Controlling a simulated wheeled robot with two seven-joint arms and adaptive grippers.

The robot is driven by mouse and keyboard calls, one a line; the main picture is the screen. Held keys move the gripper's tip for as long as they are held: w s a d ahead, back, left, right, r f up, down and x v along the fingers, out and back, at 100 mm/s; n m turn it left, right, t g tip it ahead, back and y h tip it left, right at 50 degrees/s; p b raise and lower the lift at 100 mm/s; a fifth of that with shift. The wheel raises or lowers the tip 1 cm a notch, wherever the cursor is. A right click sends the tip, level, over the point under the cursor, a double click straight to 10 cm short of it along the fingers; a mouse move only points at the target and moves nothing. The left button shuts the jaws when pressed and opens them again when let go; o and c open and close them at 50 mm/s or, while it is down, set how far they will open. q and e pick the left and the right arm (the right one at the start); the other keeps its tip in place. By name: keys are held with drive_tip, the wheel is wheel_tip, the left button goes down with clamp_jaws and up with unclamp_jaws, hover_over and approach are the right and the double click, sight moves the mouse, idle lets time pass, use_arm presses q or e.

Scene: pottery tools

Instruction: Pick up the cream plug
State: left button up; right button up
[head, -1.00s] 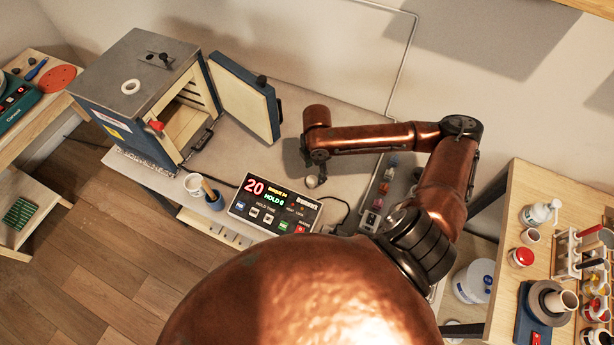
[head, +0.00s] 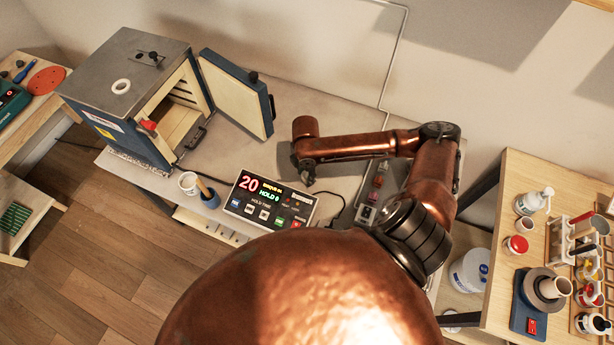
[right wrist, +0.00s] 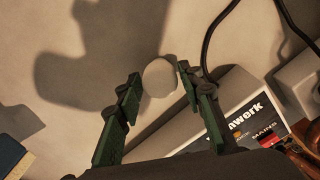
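The cream plug (right wrist: 159,77) shows in the right wrist view as a pale round piece between the tips of my right gripper's (right wrist: 157,88) two green fingers. The fingers stand apart, one on each side of it. The gap to the right fingertip is very small, and I cannot tell whether it touches. In the head view my right gripper (head: 308,178) points down at the worktop behind the control box, and its own body hides the plug there. My left gripper is in neither view.
The control box (head: 268,203) with a lit display stands just in front of my right gripper. The kiln (head: 135,95), its door (head: 238,90) open, stands to the left, with a white ring (head: 121,86) on top. A cup (head: 188,183) is near the front edge. A dark cable runs nearby.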

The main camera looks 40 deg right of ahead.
drive_tip(key=c, duration=0.8)
